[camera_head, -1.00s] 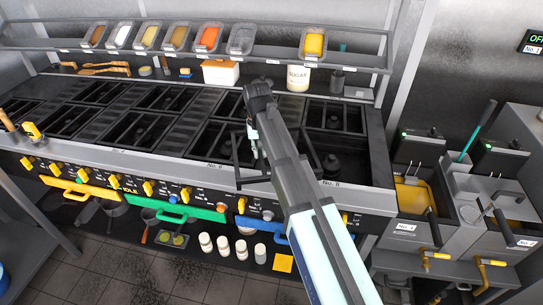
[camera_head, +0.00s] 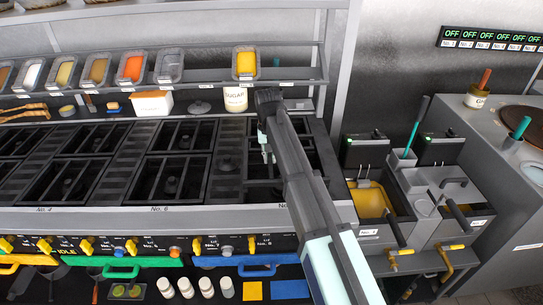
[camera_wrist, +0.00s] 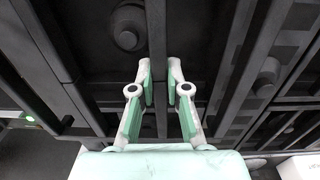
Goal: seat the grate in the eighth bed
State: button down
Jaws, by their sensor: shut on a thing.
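My gripper (camera_head: 268,156) is over the front right end of the range. In the wrist view my gripper (camera_wrist: 160,82) is shut on a dark bar of the grate (camera_wrist: 157,38), which runs straight away between the fingertips. In the head view the grate (camera_head: 264,184) is dark against dark and partly behind my arm. It is at the front right bed, the eighth, lined up roughly with the neighbouring grates. A round burner (camera_wrist: 128,28) shows below the bars. I cannot tell whether the grate touches the bed's rim all round.
Other grates (camera_head: 172,180) lie in the beds to the left. A shelf with food pans (camera_head: 246,62) and a sugar jar (camera_head: 235,98) stands behind. Fryers with an orange-filled basin (camera_head: 371,202) stand to the right. Yellow knobs (camera_head: 196,246) line the front panel.

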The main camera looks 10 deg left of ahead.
jog(key=shift+w+d, duration=0.1)
jog(key=shift+d, duration=0.05)
jog(key=shift+r+p, duration=0.1)
jog(key=shift+p, duration=0.25)
jog(key=shift+f+b, duration=0.55)
jog(key=shift+f, duration=0.95)
jog(key=shift+f+b, duration=0.5)
jog(key=shift+f, duration=2.2)
dwell(0.9)
jog(key=c, duration=1.1)
grip_release()
jog(key=shift+f, duration=0.1)
